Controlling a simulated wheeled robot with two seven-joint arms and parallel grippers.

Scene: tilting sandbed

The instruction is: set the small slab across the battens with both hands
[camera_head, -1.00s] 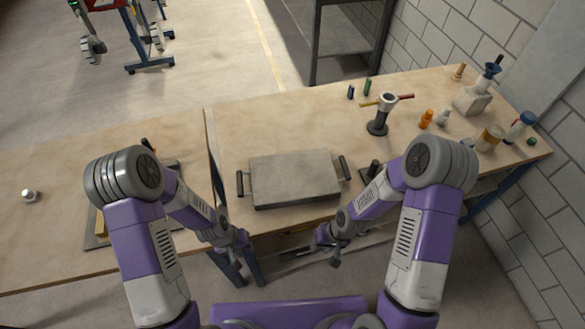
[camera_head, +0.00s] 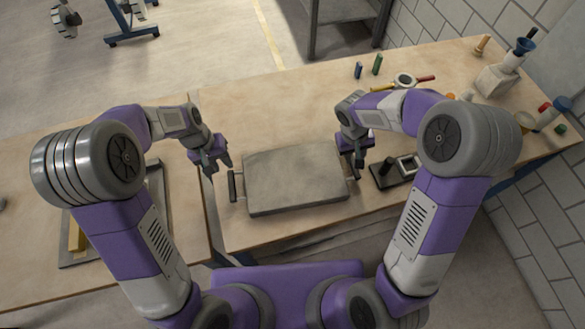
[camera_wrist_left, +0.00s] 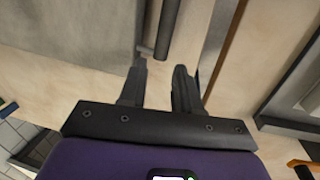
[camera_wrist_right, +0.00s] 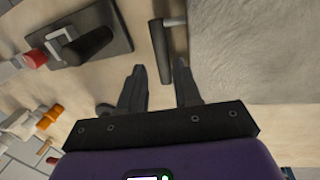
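The small slab (camera_head: 295,178), a grey rectangular plate, lies flat on the bench in front of me. It has a dark bar handle at each end: the left handle (camera_head: 233,187) and the right handle (camera_wrist_right: 160,50). My left gripper (camera_head: 218,170) is open and empty, just left of the left handle. In the left wrist view that handle (camera_wrist_left: 167,28) lies ahead of the spread fingers. My right gripper (camera_head: 358,160) is open above the slab's right end. In the right wrist view the right handle lies ahead, between the finger lines. I cannot make out the battens clearly.
A dark-framed tray (camera_head: 155,185) with a yellowish strip (camera_head: 78,238) lies on the left bench, partly behind my left arm. A black-based fixture (camera_head: 395,175) stands close right of the slab. Bottles and tools crowd the far right.

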